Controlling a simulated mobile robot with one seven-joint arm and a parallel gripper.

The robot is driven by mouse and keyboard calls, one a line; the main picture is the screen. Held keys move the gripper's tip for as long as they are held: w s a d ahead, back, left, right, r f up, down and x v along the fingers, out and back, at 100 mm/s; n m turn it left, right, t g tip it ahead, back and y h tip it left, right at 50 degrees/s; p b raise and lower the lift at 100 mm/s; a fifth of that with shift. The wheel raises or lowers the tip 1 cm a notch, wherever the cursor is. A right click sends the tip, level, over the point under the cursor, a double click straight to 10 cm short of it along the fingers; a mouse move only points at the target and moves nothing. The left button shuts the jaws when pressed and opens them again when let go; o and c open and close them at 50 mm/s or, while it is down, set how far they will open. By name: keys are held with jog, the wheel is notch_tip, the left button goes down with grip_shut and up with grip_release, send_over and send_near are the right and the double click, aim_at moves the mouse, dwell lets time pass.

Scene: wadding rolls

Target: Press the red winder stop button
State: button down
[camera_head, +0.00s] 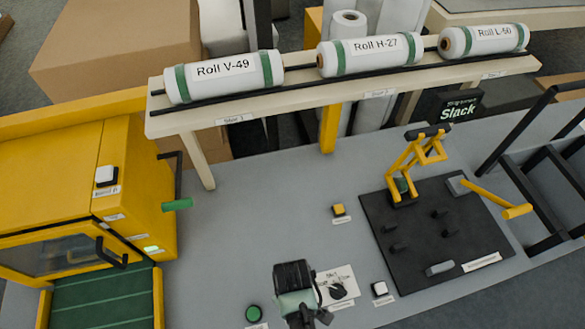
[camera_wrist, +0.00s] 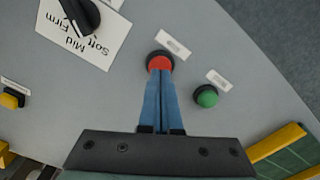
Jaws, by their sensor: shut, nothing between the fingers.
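The red button (camera_wrist: 160,62) is a round red cap in a dark ring, near the top middle of the wrist view. A small white label lies beside it. My gripper (camera_wrist: 159,78) has its two blue fingers together and empty, with the tips at the lower edge of the red cap. I cannot tell whether they touch it. In the head view my arm's end (camera_head: 295,282) is over the front of the grey table, and the red button is hidden there.
A green button (camera_wrist: 206,96) sits close beside the red one. A black dial (camera_wrist: 82,15) on a "Soft Mid Firm" card is at the upper left. A white button (camera_head: 379,288), a yellow button (camera_head: 338,209) and a yellow machine (camera_head: 75,190) stand around the table.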

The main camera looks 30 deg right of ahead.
jog(key=shift+f+b, duration=0.4)
jog(key=shift+f, duration=0.55)
jog(key=shift+r, duration=0.1)
jog(key=shift+r+p, duration=1)
jog(key=shift+p, duration=0.15)
notch_tip(320, 180, up, 6)
jog(key=p, duration=0.6)
